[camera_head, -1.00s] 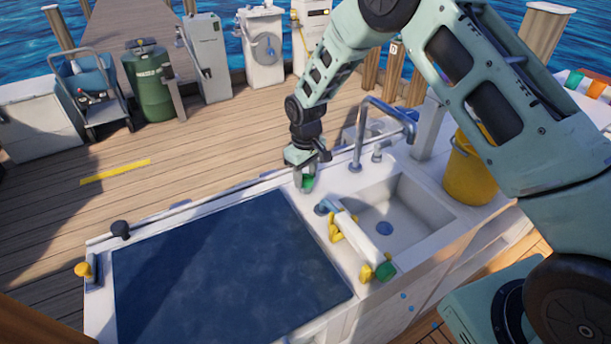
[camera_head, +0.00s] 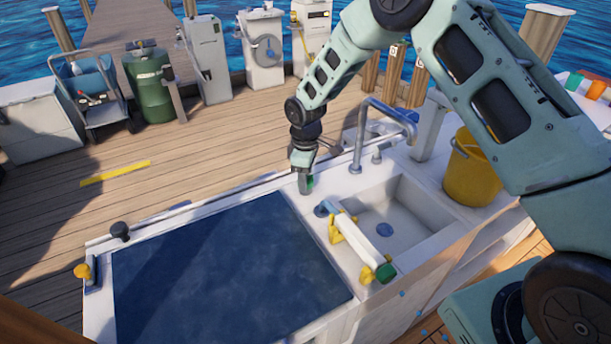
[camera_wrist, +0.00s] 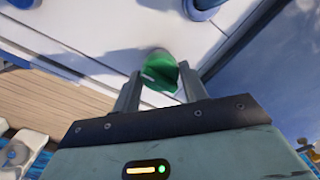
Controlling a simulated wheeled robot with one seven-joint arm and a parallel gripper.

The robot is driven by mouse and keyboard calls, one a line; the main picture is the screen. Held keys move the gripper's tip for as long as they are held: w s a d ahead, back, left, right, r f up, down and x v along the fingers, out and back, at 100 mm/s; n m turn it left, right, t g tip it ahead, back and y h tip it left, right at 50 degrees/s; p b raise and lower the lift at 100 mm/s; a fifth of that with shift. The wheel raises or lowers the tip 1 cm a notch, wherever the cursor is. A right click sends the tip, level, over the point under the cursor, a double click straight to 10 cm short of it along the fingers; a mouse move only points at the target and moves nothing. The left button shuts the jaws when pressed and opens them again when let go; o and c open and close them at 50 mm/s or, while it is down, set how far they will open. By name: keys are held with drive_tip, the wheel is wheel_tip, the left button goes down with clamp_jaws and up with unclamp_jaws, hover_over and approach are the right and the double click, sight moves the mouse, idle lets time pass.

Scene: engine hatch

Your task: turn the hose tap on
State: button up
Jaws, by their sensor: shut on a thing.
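The green round knob of the hose tap (camera_wrist: 160,70) sits between the two fingers of my gripper (camera_wrist: 160,88) in the wrist view. In the head view only a sliver of the green knob (camera_head: 310,182) shows at the back of the white counter, left of the sink faucet. My gripper (camera_head: 304,186) points down over it and is shut on it, hiding most of it. The fingers are on either side of the knob. No water or hose shows at the knob.
A sink (camera_head: 405,215) with a tall faucet (camera_head: 358,145) stands right of my gripper. A white bar with yellow brackets (camera_head: 360,243) lies along the sink's near-left edge. A dark blue panel (camera_head: 220,270) covers the left counter. A yellow bucket (camera_head: 472,170) stands at right.

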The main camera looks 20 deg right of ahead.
drive_tip(key=o, duration=1)
drive_tip(key=shift+c, duration=0.2)
wheel_tip(320, 180, up, 18)
drive_tip(key=b, duration=0.1)
drive_tip(key=shift+f+b, duration=0.25)
drive_tip(key=shift+b, duration=0.15)
